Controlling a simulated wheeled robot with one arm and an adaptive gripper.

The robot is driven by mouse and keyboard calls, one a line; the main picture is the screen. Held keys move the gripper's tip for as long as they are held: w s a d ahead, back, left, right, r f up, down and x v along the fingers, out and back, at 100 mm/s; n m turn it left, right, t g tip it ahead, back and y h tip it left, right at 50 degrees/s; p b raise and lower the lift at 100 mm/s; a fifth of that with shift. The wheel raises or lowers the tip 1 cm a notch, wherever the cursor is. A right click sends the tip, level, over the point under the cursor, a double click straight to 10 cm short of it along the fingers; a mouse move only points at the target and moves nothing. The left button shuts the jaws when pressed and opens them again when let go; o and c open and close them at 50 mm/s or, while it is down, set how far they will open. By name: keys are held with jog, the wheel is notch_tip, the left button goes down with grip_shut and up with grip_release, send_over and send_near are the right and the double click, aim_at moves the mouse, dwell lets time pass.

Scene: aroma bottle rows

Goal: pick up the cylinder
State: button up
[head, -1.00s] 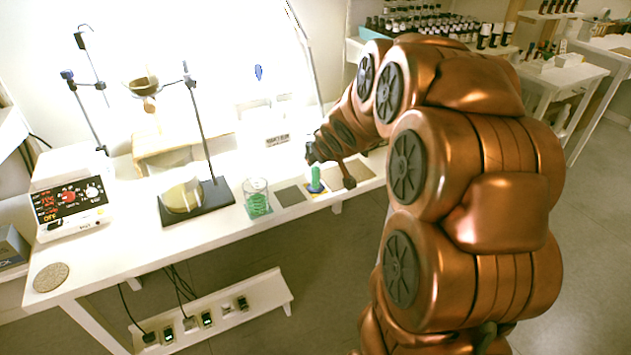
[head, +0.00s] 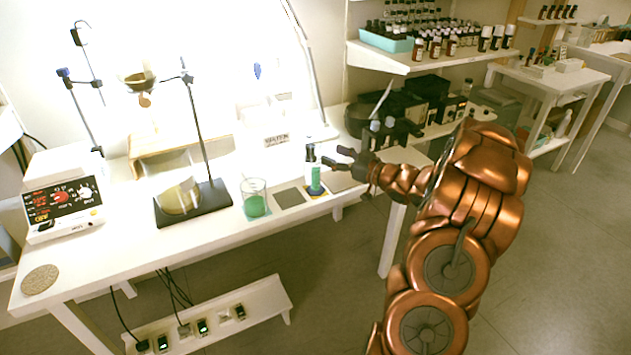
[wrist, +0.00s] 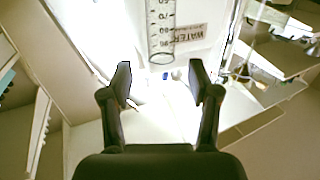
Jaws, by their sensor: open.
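A slim cylinder (head: 315,181) with green contents and a blue base stands upright near the front edge of the white bench. My gripper (head: 332,157) is to its right, fingers spread and pointing left towards it. In the wrist view my gripper (wrist: 160,84) is open, with nothing held between its fingertips. A clear tube with printed numbers (wrist: 160,40) shows beyond the fingers, at the top of that view; I cannot tell whether it is the same cylinder. A small dark object (head: 310,152) shows just above the cylinder.
A beaker with green liquid (head: 255,203) stands to the cylinder's left, with a flat grey square (head: 290,197) between them. A stand with a metal rod (head: 205,140) is farther left. Dark equipment fills the shelf (head: 420,105) behind my arm.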

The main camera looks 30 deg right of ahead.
aim_at(319, 149)
jog(key=shift+s+a+y, duration=0.1)
jog(key=shift+s+y, duration=0.05)
jog(key=shift+y, duration=0.25)
jog(key=shift+w+a, duration=0.1)
jog(key=shift+w, duration=0.2)
jog(key=shift+r+p+x, duration=0.15)
jog(key=shift+p+x, duration=0.2)
jog(key=shift+x, duration=1.1)
jog(key=shift+r+p+x, duration=0.1)
jog(key=shift+p+x, duration=0.2)
jog(key=shift+x, duration=1.1)
jog(key=shift+w+a+f, duration=0.1)
jog(key=shift+w, duration=0.5)
jog(key=shift+c, duration=0.3)
grip_shut()
